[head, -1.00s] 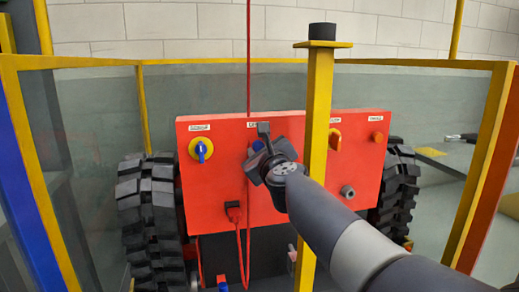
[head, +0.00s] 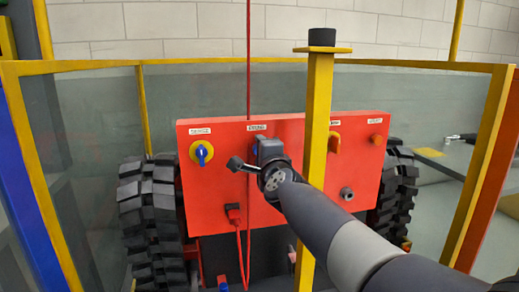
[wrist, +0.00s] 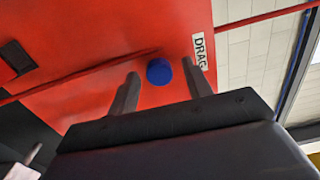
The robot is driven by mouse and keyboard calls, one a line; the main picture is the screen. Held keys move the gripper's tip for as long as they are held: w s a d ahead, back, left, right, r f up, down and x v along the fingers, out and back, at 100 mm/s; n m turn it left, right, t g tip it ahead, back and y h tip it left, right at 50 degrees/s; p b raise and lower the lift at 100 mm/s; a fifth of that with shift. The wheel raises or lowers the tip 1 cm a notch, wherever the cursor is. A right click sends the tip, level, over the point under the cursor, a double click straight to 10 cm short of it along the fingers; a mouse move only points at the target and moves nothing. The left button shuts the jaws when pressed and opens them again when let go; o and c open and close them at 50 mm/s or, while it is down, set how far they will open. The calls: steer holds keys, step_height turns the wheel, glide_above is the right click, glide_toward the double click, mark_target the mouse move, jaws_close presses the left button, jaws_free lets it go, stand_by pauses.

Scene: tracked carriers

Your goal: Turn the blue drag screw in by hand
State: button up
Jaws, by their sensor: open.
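The blue drag screw (wrist: 159,71) shows in the wrist view as a round blue knob on the red panel (wrist: 85,60), beside a white label reading DRAG (wrist: 200,48). My gripper (wrist: 160,70) is open, with its two dark fingers apart on either side of the knob in this view. I see no finger touching it, and the remaining distance is hard to judge. In the head view my gripper (head: 268,150) is in front of the red panel (head: 300,190) and hides most or all of the screw.
A yellow post (head: 316,150) stands close beside my arm. A red cord (head: 248,70) runs down past the gripper's left side. A yellow dial with a blue handle (head: 201,153), an orange knob (head: 334,143) and a black plug (head: 233,213) are on the panel. Tyres (head: 150,220) flank it.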

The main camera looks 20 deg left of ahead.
steer(key=n+p, duration=0.8)
steer(key=n, duration=1)
steer(key=shift+p, duration=0.4)
steer(key=shift+f, duration=0.1)
steer(key=shift+c, duration=0.2)
steer(key=c, duration=0.8)
steer(key=b, duration=0.1)
steer(key=m+b, duration=0.1)
steer(key=shift+f+m+b, duration=0.25)
steer(key=shift+m+b, duration=0.05)
steer(key=m+b, duration=0.1)
steer(key=m, duration=0.1)
steer(key=m+b, duration=0.2)
steer(key=m, duration=0.1)
steer(key=m+b, duration=0.1)
steer(key=m, duration=0.2)
steer(key=shift+r, duration=0.3)
